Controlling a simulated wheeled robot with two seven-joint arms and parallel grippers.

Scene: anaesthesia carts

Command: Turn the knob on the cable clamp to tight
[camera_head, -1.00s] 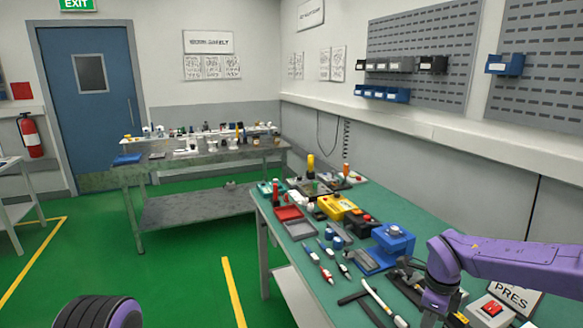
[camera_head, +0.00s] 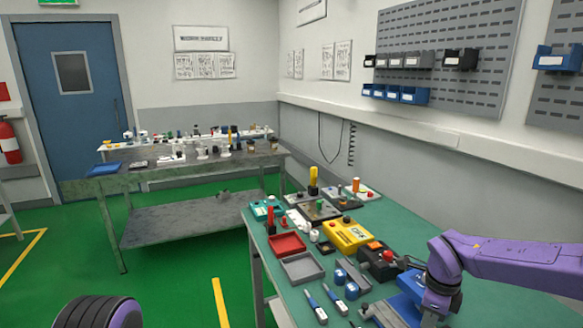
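I cannot pick out the cable clamp or its knob for sure. Several small devices with knobs and buttons stand on the green-topped table (camera_head: 395,215). A yellow box (camera_head: 348,235) has a small knob on top. A dark device with a red knob (camera_head: 388,256) stands just left of my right arm. My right arm comes in from the right, over the table's near right part. It covers part of a blue device (camera_head: 411,283). No fingers of my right gripper can be made out. Only a rounded part of my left arm shows at the lower left; its gripper is out of view.
A red tray (camera_head: 287,252) and a grey tray (camera_head: 320,268) lie near the table's left edge. Blue-handled tools (camera_head: 316,305) lie in front. A second, cluttered workbench (camera_head: 150,181) stands behind. Green floor is free left of the near table.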

